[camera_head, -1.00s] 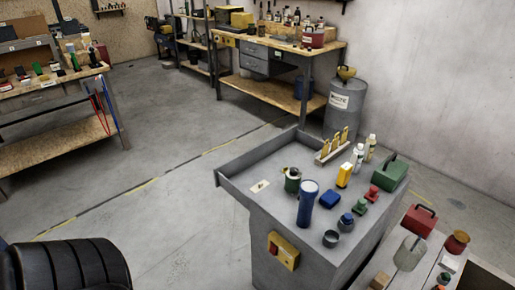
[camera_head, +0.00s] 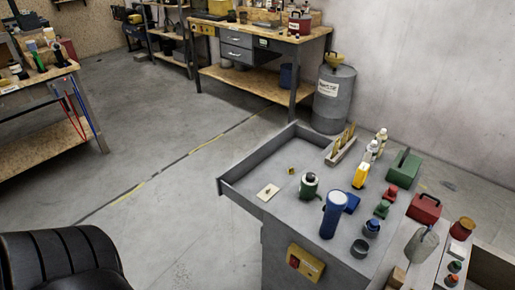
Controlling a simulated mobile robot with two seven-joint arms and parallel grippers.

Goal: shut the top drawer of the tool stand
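The grey tool stand (camera_head: 277,236) is in the lower right of the head view. A shallow grey tray with raised walls (camera_head: 244,203) juts out to the left past the stand's body at the top. It looks like the top drawer standing open, though its join with the stand's top is hard to make out. No handle is visible. Neither of my grippers is in view.
A blue cylinder (camera_head: 334,217), yellow bottle (camera_head: 361,176), green box (camera_head: 404,169) and red box (camera_head: 424,208) crowd the right side. A yellow switch box (camera_head: 305,263) is on the stand's side. A grey drum (camera_head: 334,97) stands behind.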

